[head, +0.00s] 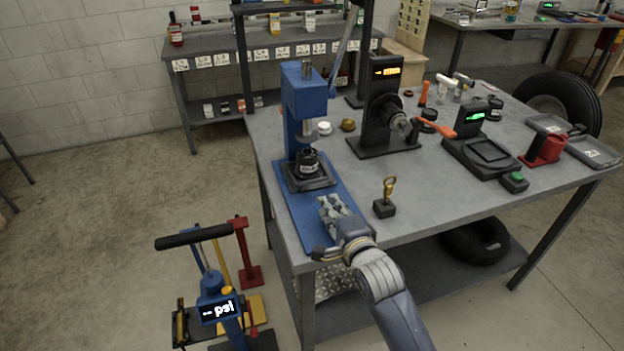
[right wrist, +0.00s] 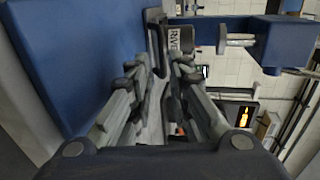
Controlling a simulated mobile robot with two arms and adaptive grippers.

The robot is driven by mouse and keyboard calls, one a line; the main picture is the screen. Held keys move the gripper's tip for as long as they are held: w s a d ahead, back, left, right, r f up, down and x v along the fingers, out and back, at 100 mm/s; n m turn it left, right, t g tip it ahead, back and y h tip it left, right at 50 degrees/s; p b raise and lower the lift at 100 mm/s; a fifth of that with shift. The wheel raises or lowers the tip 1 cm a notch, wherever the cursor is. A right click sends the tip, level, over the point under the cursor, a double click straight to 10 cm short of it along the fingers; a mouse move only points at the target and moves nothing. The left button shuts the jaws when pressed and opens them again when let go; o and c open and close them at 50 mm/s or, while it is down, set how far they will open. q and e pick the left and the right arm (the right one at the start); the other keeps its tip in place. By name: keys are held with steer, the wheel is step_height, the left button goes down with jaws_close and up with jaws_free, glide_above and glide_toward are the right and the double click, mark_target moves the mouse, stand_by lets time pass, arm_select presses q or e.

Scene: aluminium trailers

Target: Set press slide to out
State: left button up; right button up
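The blue press (head: 303,100) stands at the left end of the metal workbench. Its dark slide plate (head: 325,182) sits on the blue base (head: 300,215), with a labelled black cup (head: 308,163) on it under the ram. My right gripper (head: 332,207) is low over the front of the base, just in front of the slide. In the right wrist view my right gripper (right wrist: 157,72) has its fingers apart, with the slide's dark front edge (right wrist: 155,30) just beyond the tips. I cannot tell whether they touch it. My left gripper is out of view.
A small black block with a brass key-like piece (head: 388,195) stands right of my gripper. A dark machine with an orange display (head: 383,110) stands behind it. A blue pump unit with a black handle (head: 195,236) is on the floor at left.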

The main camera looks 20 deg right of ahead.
mark_target(317, 188)
steer(key=shift+w+r, duration=0.1)
steer(key=shift+w, duration=0.35)
steer(key=x, duration=0.2)
steer(key=shift+w, duration=0.3)
steer(key=x, duration=0.4)
steer(key=shift+w, duration=0.2)
steer(key=shift+f+x, duration=0.2)
steer(key=shift+x, duration=0.9)
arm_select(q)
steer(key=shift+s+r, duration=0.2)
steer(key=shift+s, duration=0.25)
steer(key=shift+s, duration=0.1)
arm_select(e)
steer(key=c, duration=0.4)
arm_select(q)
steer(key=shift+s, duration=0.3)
arm_select(e)
jaws_close()
